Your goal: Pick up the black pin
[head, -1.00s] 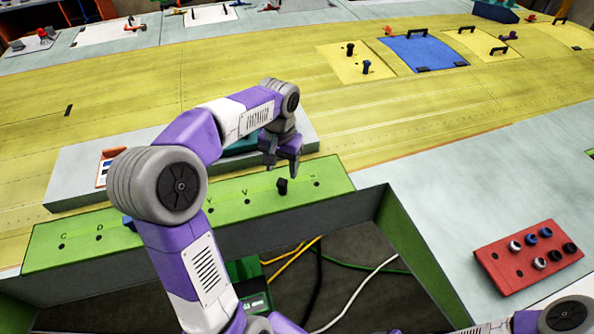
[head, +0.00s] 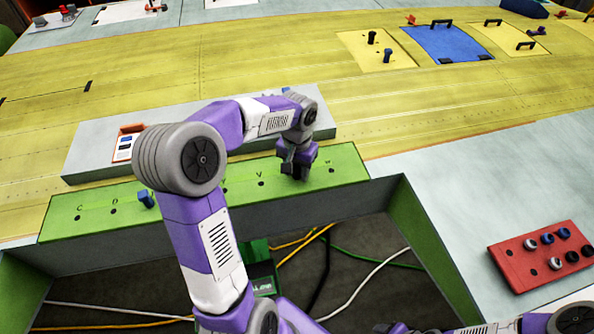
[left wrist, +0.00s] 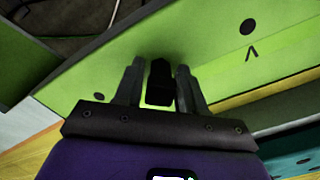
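The black pin (left wrist: 160,82) stands in the green strip (head: 95,215), between the two fingers of my left gripper (left wrist: 158,85) in the left wrist view. A narrow gap shows between the pin and each finger, so the gripper looks open around it. In the head view my left gripper (head: 295,172) is low over the right part of the strip and hides the pin. My right gripper is not in view; only part of my right arm shows at the lower right.
A blue pin (head: 145,198) stands further left in the strip. A grey raised block (head: 90,160) runs behind the strip. An open bay with cables (head: 365,275) lies in front. A red block (head: 510,262) with several pins or rings sits at right on the grey surface.

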